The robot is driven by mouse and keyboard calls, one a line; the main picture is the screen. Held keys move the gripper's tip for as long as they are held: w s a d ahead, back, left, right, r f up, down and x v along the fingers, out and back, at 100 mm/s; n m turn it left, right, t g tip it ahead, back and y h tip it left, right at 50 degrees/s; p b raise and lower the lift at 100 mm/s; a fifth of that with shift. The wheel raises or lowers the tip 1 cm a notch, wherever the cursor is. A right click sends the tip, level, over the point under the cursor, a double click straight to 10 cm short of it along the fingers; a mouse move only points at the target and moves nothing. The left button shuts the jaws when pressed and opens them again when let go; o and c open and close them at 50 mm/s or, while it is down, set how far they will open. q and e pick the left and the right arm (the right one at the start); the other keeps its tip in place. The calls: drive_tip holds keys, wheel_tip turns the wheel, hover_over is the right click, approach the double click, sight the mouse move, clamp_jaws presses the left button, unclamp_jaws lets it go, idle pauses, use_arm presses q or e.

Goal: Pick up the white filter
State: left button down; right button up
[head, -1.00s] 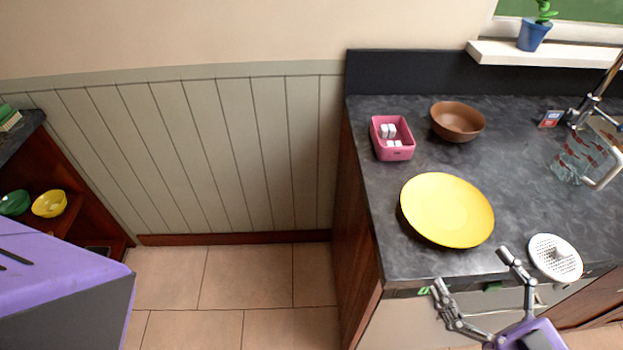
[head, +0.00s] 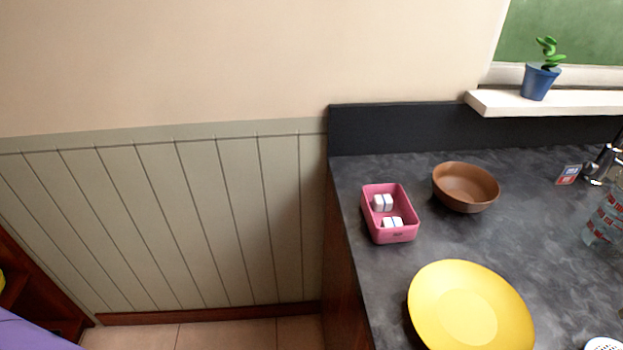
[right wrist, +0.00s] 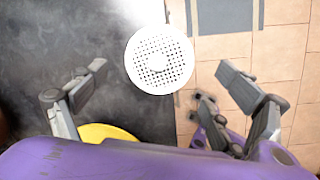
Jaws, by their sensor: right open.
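The white filter (right wrist: 158,60) is a round, perforated disc with a small raised centre. In the right wrist view it lies at the counter's edge, over the line between dark worktop and tiled floor. In the head view only a sliver of the filter (head: 604,344) shows at the bottom right. My right gripper (right wrist: 160,76) is open and empty, its fingers spread on either side of the filter in the picture, apart from it. The right gripper is outside the head view.
A yellow plate (head: 469,310) lies on the dark counter (head: 540,240). Behind it are a pink bin (head: 398,233) with white blocks and a brown bowl (head: 466,187). A transparent item (head: 605,222) stands at right. A potted plant (head: 540,82) sits on the sill.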

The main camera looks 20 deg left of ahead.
sight(598, 344)
drive_tip(key=x, duration=0.4)
drive_tip(key=shift+f, duration=0.65)
drive_tip(key=shift+c, duration=0.4)
use_arm(q)
drive_tip(key=shift+w+r, duration=0.35)
drive_tip(key=shift+w, duration=0.4)
use_arm(e)
drive_tip(key=shift+s, duration=0.1)
drive_tip(key=c, duration=1.5)
